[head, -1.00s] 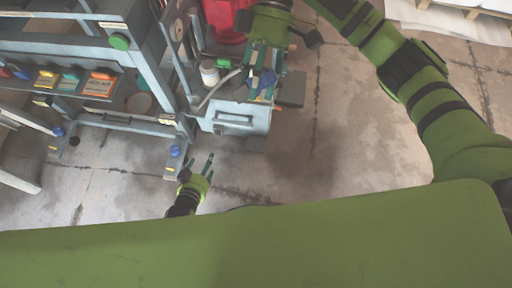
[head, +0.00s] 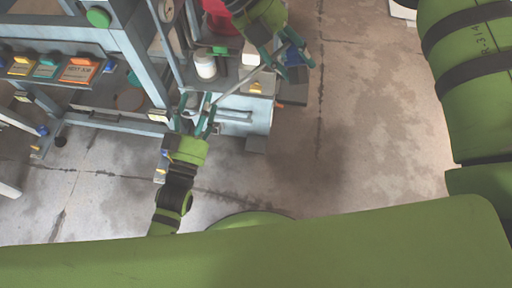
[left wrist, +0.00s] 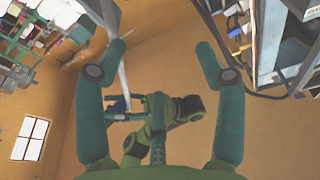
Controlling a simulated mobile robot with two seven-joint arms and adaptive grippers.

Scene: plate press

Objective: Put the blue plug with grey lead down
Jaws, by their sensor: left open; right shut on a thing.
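My right gripper (head: 287,60) is at the upper middle of the head view, above the right side of the grey cart. It is shut on the blue plug, which its fingers mostly hide there; a blue patch of the plug (left wrist: 118,105) shows beside my right gripper in the left wrist view. The grey lead (head: 242,84) runs from the right gripper down and left towards my left gripper. My left gripper (head: 197,104) is open, fingers pointing up the picture, in front of the cart's left side. The lead's near end passes close to its right finger; I cannot tell whether they touch.
The grey cart (head: 262,112) carries a white jar (head: 205,66) and a red object (head: 222,18). A steel frame with a green button (head: 98,17) and a shelf of coloured boxes (head: 78,70) stands at left. The concrete floor (head: 370,130) at right is clear.

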